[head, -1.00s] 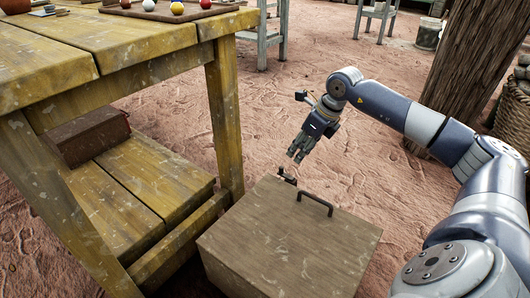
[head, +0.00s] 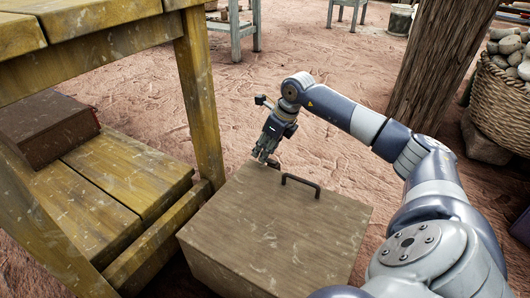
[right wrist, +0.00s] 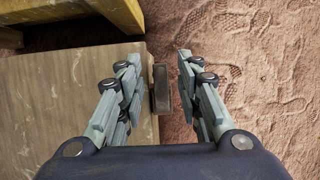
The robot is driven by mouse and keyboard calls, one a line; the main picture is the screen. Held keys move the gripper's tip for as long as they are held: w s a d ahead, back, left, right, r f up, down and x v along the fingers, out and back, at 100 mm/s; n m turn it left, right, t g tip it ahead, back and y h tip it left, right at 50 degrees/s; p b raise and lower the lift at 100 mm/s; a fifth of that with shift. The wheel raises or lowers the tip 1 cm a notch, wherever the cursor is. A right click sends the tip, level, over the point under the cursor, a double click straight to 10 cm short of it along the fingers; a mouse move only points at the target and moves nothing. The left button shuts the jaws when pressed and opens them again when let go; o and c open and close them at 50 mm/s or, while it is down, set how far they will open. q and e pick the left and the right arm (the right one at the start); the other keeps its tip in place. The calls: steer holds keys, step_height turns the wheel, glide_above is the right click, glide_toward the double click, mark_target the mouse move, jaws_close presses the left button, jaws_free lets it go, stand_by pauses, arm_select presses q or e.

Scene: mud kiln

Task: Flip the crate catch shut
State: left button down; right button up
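The brown wooden crate (head: 290,225) stands on the ground with its lid down and a dark handle (head: 301,183) on top. The catch (right wrist: 161,88) shows in the right wrist view as a dark metal piece at the crate's edge, sticking out beside the lid. My right gripper (head: 264,157) is at the crate's far edge, left of the handle. In the right wrist view its fingers (right wrist: 158,65) are apart, one on each side of the catch, with a gap showing on the right. In the head view the gripper mostly hides the catch. My left gripper is not in view.
A yellow wooden table (head: 203,100) with a low shelf stands at the left, close to the crate. A brown box (head: 45,125) lies on the shelf. A tree trunk (head: 440,60) and a basket of stones (head: 500,105) are at the right.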

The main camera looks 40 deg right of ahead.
steer(key=shift+f, duration=0.15)
jaws_close()
